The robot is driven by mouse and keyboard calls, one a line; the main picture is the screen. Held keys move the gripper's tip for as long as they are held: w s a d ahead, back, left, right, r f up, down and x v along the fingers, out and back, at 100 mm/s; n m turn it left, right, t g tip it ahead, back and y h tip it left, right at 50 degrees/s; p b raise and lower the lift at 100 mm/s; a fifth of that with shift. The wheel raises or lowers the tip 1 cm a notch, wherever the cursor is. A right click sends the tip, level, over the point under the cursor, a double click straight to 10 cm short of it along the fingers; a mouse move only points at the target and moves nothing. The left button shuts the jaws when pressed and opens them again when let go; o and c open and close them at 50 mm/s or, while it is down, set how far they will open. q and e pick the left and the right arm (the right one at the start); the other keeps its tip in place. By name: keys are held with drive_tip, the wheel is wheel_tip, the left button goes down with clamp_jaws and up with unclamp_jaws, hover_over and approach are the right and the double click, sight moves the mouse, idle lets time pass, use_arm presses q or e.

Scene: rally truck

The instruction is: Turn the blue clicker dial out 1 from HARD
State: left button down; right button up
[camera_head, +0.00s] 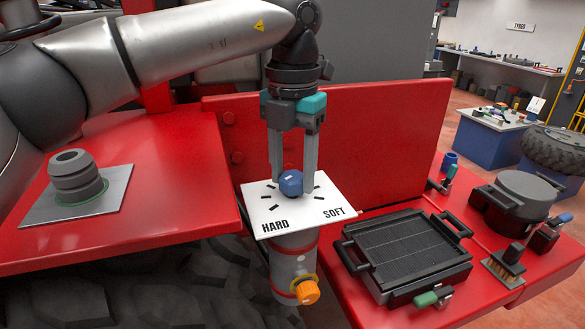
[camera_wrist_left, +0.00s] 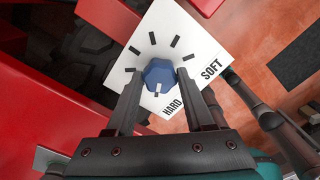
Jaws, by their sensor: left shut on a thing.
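The blue clicker dial (camera_head: 291,184) sits on a white plate (camera_head: 322,193) marked HARD and SOFT, with short black tick marks around the dial. The plate lies on top of a grey and red cylinder (camera_head: 293,262) with an orange knob (camera_head: 305,291) low on its side. My left gripper (camera_head: 293,190) points down with its fingers on either side of the dial, shut on it. In the left wrist view the dial (camera_wrist_left: 159,74) shows between the fingertips. Its white pointer line points to the lower side, near the word HARD. My right gripper is not in view.
A red upright panel (camera_head: 375,140) stands behind the dial. A red surface with a grey ribbed post (camera_head: 75,178) is at left. A black ribbed tray (camera_head: 405,256), a round dark pot (camera_head: 518,198) and a brush (camera_head: 506,262) lie on the red surface at right.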

sight(293, 176)
use_arm(q)
drive_tip(key=m+p, duration=0.1)
drive_tip(key=m, duration=0.2)
drive_tip(key=shift+m, duration=0.3)
drive_tip(key=shift+m+p, duration=0.45)
drive_tip(key=shift+m, duration=1.45)
drive_tip(key=shift+c, duration=1.4)
unclamp_jaws()
wheel_tip(293, 176, up, 15)
drive_tip(key=p, duration=0.1)
drive_tip(key=shift+r, duration=0.15)
